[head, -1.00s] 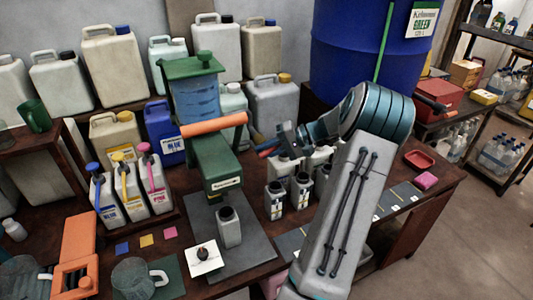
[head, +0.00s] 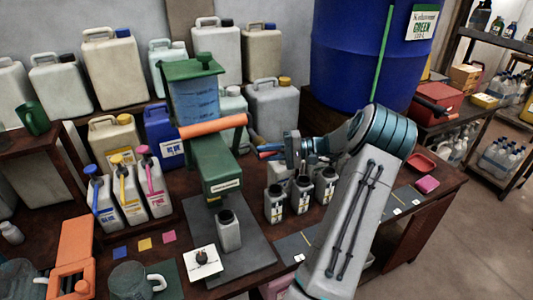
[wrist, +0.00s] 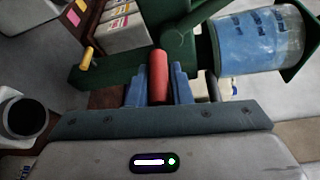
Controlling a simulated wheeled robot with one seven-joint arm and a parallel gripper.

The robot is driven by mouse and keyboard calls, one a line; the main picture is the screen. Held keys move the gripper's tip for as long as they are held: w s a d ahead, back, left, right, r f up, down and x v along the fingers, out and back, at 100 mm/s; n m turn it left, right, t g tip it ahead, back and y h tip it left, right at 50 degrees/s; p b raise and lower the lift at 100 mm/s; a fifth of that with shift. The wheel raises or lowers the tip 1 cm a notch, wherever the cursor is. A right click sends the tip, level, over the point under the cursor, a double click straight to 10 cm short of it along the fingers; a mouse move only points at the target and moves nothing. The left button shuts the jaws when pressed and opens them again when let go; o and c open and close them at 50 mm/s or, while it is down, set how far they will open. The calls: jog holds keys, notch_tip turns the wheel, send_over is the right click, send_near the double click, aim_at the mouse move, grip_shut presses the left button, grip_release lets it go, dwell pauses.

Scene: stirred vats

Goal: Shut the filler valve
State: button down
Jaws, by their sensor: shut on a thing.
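The filler is a green machine with a clear tank of blue liquid (head: 196,101) over a green body (head: 214,163). A thick orange bar (head: 213,126) lies across its front below the tank. A dark-topped grey bottle (head: 229,232) stands on the mat in front of the filler. My gripper (head: 264,151) is at the right side of the filler. In the wrist view its blue fingers (wrist: 158,88) are shut on a red handle (wrist: 158,72) beside the green body. I cannot tell how far the handle is turned.
Small dark-capped bottles (head: 301,193) stand close below my arm. Jugs with blue, yellow and pink tops (head: 129,193) stand left of the filler. A large blue drum (head: 365,60) is behind my arm. The red dish (head: 420,160) lies at the right.

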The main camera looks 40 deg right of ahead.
jog(key=c, duration=1.3)
grip_release()
jog(key=shift+d, duration=0.1)
jog(key=b+v, duration=0.2)
jog(key=v, duration=1.1)
jog(key=shift+s+d, duration=0.25)
